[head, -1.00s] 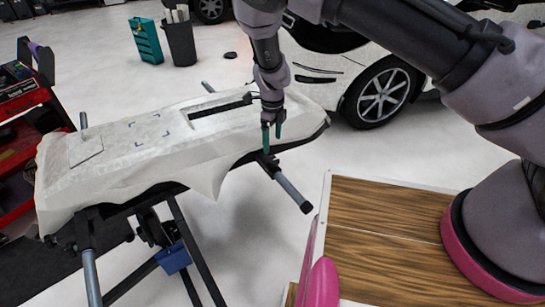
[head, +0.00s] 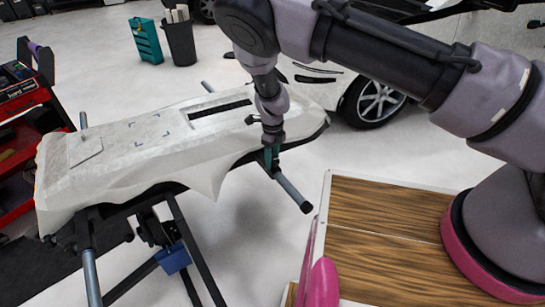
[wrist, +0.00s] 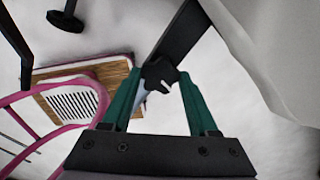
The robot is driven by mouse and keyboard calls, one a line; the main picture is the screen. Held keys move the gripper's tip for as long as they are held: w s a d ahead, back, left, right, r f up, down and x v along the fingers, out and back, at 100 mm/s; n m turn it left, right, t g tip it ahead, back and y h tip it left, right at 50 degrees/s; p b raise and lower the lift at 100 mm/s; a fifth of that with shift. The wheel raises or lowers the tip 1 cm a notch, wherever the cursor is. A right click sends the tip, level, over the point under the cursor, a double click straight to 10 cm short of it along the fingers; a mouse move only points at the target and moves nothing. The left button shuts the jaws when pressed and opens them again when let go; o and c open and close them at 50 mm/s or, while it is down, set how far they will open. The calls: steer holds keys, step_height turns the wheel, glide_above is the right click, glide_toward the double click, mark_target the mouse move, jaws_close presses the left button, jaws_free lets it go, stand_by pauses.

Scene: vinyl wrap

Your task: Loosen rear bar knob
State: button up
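The rear bar (head: 290,189) sticks out from the right end of the work stand, a dark arm with a grey tube and black end cap. Its dark knob (wrist: 158,74) shows in the wrist view between the tips of my gripper's two green fingers. My gripper (head: 271,158) points down over the inner end of the bar and hides the knob in the head view. The fingers (wrist: 157,85) are apart, with some gap beside the knob. I cannot tell whether either finger touches it.
A bumper (head: 150,150) under white sheeting lies on the stand; its draped edge hangs close to the gripper. A white car (head: 345,95) stands behind. A red tool cart (head: 20,130) is at left. A wood-topped platform (head: 390,230) is at lower right.

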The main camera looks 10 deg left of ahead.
steer(key=c, duration=0.4)
